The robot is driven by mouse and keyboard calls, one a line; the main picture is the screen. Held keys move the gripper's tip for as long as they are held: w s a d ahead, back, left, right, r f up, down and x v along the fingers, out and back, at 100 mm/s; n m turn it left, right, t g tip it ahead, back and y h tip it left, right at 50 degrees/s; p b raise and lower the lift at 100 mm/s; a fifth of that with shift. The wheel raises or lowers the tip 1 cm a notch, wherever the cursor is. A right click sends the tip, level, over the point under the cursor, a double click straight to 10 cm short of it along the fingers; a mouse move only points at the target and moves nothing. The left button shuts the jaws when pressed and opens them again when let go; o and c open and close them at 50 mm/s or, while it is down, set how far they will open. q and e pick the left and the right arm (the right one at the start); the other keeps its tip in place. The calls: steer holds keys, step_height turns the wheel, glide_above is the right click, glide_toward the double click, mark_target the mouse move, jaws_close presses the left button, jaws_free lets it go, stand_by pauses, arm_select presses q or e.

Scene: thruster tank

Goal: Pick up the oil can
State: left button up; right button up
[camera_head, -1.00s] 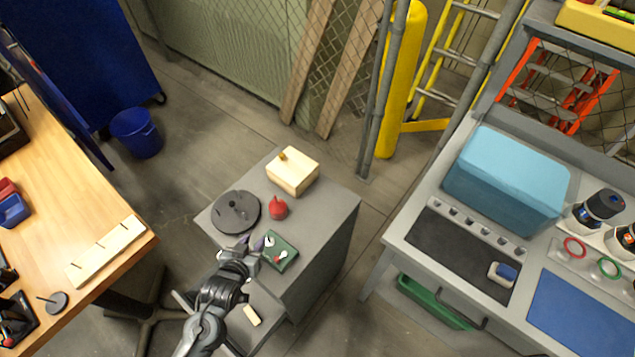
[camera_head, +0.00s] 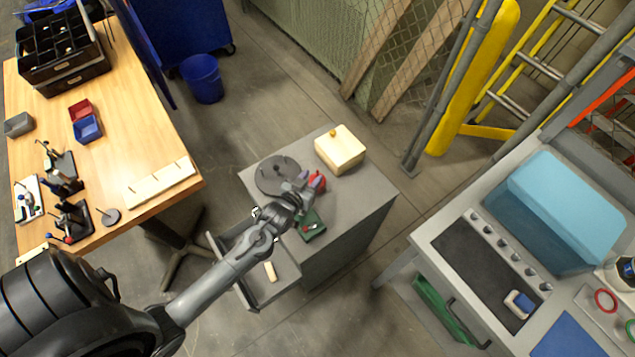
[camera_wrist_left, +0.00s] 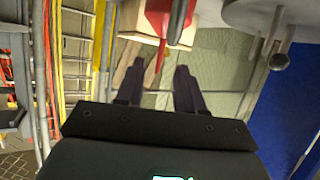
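The red oil can (camera_head: 319,182) stands on the grey cabinet (camera_head: 352,203), partly hidden behind my left gripper (camera_head: 308,183) in the head view. In the left wrist view the oil can (camera_wrist_left: 158,18) appears upside down at the top, its thin spout pointing down. The two dark fingers of my left gripper (camera_wrist_left: 158,72) are spread apart there, with the spout's tip showing between them in the picture. I see no finger closed on the can; the exact depth gap is unclear. My right gripper is not in view.
A dark round disc (camera_head: 268,179) lies left of the can, and a wooden box (camera_head: 346,153) with a knob stands behind it. A green tray (camera_head: 313,232) is in front. The cabinet's drawer (camera_head: 279,288) is open below my arm. A workbench (camera_head: 455,262) stands right.

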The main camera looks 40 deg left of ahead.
mark_target(317, 176)
arm_select(q)
steer(key=x, duration=0.4)
steer(key=shift+w, duration=0.45)
steer(key=shift+a, duration=0.1)
jaws_close()
